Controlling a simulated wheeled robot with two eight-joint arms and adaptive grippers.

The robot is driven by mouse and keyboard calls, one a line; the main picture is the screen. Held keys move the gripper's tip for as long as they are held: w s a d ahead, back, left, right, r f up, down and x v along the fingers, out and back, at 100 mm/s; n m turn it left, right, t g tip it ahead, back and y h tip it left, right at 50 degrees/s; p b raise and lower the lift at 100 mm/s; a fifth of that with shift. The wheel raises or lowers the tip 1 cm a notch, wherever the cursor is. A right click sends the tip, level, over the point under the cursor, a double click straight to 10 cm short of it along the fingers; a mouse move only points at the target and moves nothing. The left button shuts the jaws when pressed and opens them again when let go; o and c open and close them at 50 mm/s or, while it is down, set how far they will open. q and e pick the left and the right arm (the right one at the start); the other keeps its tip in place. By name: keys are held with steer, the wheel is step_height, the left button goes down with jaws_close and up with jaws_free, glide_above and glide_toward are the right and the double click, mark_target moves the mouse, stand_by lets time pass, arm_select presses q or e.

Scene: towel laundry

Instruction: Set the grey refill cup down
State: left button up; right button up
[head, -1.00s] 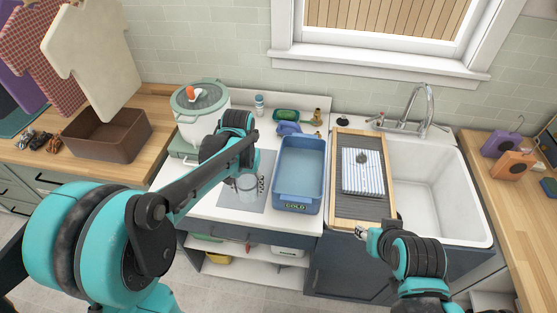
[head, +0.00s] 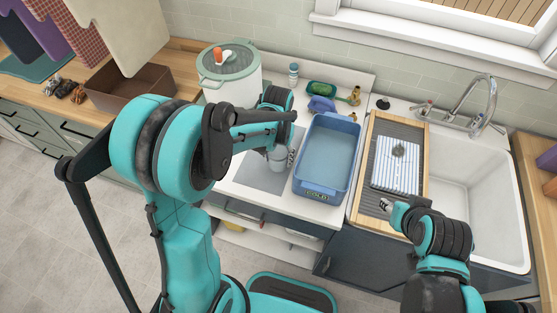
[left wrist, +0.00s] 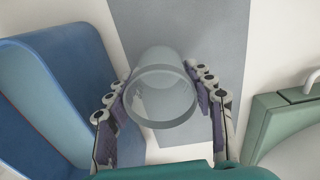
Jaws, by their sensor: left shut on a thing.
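The refill cup (head: 278,158) is a grey translucent cup, over the grey mat (head: 250,172) left of the blue COLD tub. In the left wrist view the cup (left wrist: 160,92) sits between both finger pads, its round rim facing the camera. My left gripper (head: 284,153) is shut on the cup's sides. The mat (left wrist: 182,25) lies behind the cup in that view; I cannot tell whether the base touches it. My right gripper (head: 387,205) is at the front edge of the wooden-framed board, its fingers too small to read.
The blue tub (head: 328,155) stands right of the cup. The lidded white pot (head: 232,85) is behind and left. A striped cloth (head: 397,165) lies on the board (head: 365,190) beside the white sink (head: 465,195). Bare mat shows left of the cup.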

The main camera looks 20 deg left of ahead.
arm_select(q)
steer(key=shift+f, duration=0.75)
steer(key=shift+f, duration=0.15)
steer(key=o, duration=1)
